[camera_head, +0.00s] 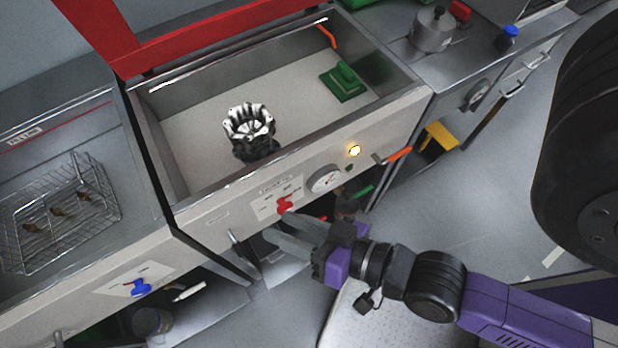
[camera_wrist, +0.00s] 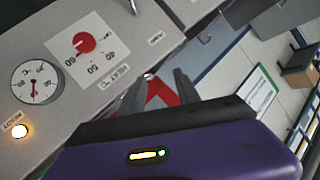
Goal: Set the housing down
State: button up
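A silver and black machined housing (camera_head: 250,132) stands in the open tank (camera_head: 190,135), toward its front wall and left of the tank's middle. My gripper (camera_head: 279,226) is outside the tank, in front of its control panel and close to the red knob (camera_head: 285,204). In the wrist view, the two fingers of my gripper (camera_wrist: 165,76) are apart. A red patch (camera_wrist: 162,93) shows between or behind them; I cannot tell what it is. The housing is not in the wrist view, and my gripper is apart from it.
A green block (camera_head: 344,82) sits at the tank's right end. A round gauge (camera_head: 324,179) and a lit lamp (camera_head: 354,150) are on the panel. A wire basket (camera_head: 60,215) stands in the left basin. A metal pot (camera_head: 433,32) is on the right counter.

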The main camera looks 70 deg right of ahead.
jog(key=s+d+r+n, duration=0.3)
jog(key=s+n, duration=0.3)
jog(key=s, duration=0.1)
jog(key=shift+s+d+y, duration=0.15)
jog(key=shift+d+y, duration=0.05)
jog(key=shift+y, duration=0.1)
dwell(0.8)
